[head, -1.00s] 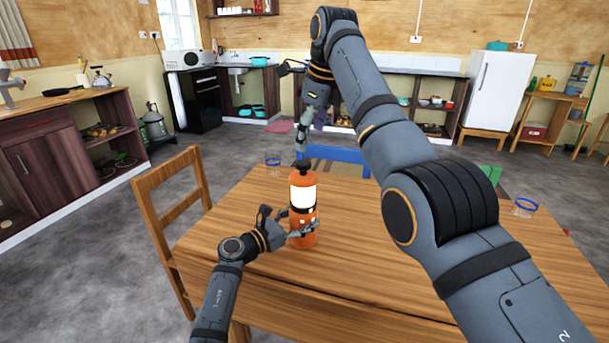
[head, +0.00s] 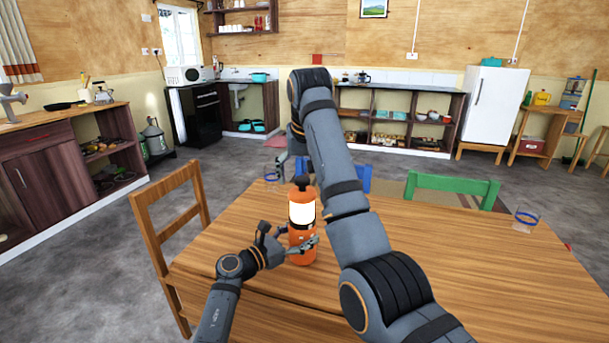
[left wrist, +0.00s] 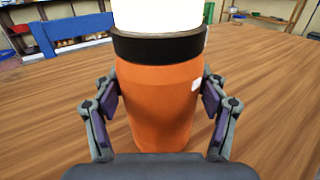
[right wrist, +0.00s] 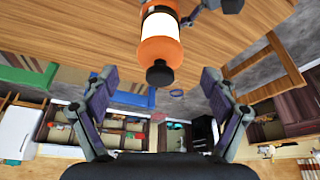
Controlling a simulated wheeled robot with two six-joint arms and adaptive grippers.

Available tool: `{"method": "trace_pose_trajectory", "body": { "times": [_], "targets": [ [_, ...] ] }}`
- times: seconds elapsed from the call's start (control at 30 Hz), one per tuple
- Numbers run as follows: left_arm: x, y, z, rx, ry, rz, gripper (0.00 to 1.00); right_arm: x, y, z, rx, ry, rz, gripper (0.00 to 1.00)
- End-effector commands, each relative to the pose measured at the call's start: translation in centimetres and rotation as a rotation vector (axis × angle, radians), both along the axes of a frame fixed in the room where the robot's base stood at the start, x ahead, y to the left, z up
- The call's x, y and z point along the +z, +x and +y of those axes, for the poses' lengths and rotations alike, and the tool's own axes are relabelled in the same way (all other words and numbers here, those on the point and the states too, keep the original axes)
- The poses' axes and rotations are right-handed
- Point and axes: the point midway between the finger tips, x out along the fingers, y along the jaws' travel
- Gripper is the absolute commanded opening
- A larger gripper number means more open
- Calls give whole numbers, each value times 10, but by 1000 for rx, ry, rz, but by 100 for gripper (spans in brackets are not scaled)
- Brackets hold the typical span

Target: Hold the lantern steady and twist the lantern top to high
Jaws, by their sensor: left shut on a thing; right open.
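The orange lantern (head: 303,247) stands upright on the wooden table, with a lit white globe, a black band and a dark top knob (head: 302,182). My left gripper (head: 303,246) is shut around its orange lower body; the left wrist view shows the body (left wrist: 160,105) between the two fingers. My right gripper is open and empty. In the right wrist view its fingers (right wrist: 157,88) are spread apart, with the dark knob (right wrist: 160,74) beyond the gap between them. In the head view the right hand is near the knob, partly hidden by my arm.
The wooden table (head: 480,270) is mostly clear. Blue-rimmed glasses stand at its right (head: 526,220) and far left (head: 272,178) edges. A wooden chair (head: 170,235), a green chair (head: 452,187) and a blue chair (head: 358,177) surround it.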

Motion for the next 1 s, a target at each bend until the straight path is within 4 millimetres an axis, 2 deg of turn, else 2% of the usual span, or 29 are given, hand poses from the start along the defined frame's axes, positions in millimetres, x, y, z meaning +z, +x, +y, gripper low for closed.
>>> {"method": "trace_pose_trajectory", "body": {
  "times": [0.17, 0.5, 0.7, 1.0],
  "targets": [
    [0, 0, 0, 0, 0, 0, 20, -9, 3, 1, -1, 0, 2, 86],
    [0, 0, 0, 0, 0, 0, 20, -74, 30, 3, -2, 0, 3, 86],
    [0, 0, 0, 0, 0, 0, 20, -102, 41, 5, -2, 1, 2, 86],
    [0, 0, 0, 1, 1, -1, 20, -111, 46, 5, -3, 1, -1, 86]
  ]
}}
